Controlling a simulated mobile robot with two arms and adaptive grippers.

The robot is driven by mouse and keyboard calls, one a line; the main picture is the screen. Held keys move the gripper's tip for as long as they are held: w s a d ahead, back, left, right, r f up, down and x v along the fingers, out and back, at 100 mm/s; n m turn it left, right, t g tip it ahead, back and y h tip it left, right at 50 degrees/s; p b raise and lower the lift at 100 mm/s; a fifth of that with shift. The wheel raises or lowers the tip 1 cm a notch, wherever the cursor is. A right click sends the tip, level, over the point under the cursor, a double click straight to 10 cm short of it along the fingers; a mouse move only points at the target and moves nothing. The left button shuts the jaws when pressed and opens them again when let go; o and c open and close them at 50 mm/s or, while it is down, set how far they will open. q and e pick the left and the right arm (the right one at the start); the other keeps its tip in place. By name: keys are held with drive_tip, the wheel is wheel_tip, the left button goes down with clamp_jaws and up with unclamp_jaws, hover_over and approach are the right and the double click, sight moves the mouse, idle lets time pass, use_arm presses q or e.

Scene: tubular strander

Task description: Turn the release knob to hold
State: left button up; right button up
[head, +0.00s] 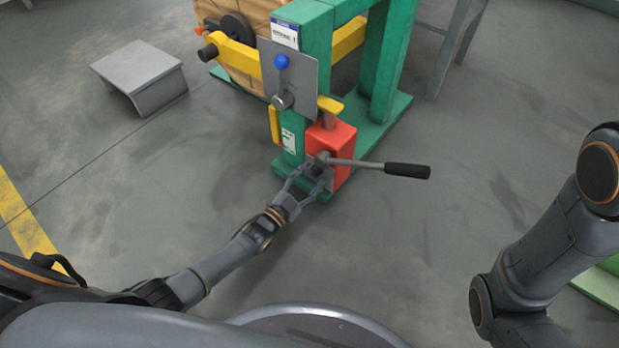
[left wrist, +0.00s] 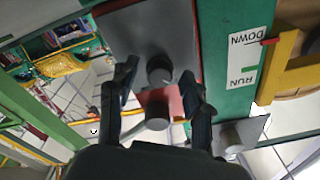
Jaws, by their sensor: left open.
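The red block (head: 341,142) of the machine stands low on the green frame and carries a lever with a black grip (head: 407,170). My left gripper (head: 308,178) is open at the front of this block, under the lever's pivot. In the left wrist view its fingers (left wrist: 159,78) stand on either side of a dark round knob (left wrist: 160,68), apparently without gripping it. A second dark cylinder (left wrist: 157,122) shows nearer the wrist. The knob's setting cannot be read. In the head view the fingers and lever pivot hide the knob. My right gripper is outside the frames.
A grey plate with a blue-knobbed lever (head: 281,62) is above the red block. A label reading DOWN and RUN (left wrist: 243,58) is on the green post beside a yellow part (left wrist: 288,66). A grey step (head: 140,72) stands left; the floor in front is clear.

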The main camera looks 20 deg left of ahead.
use_arm(q)
drive_tip(key=v, duration=1.2)
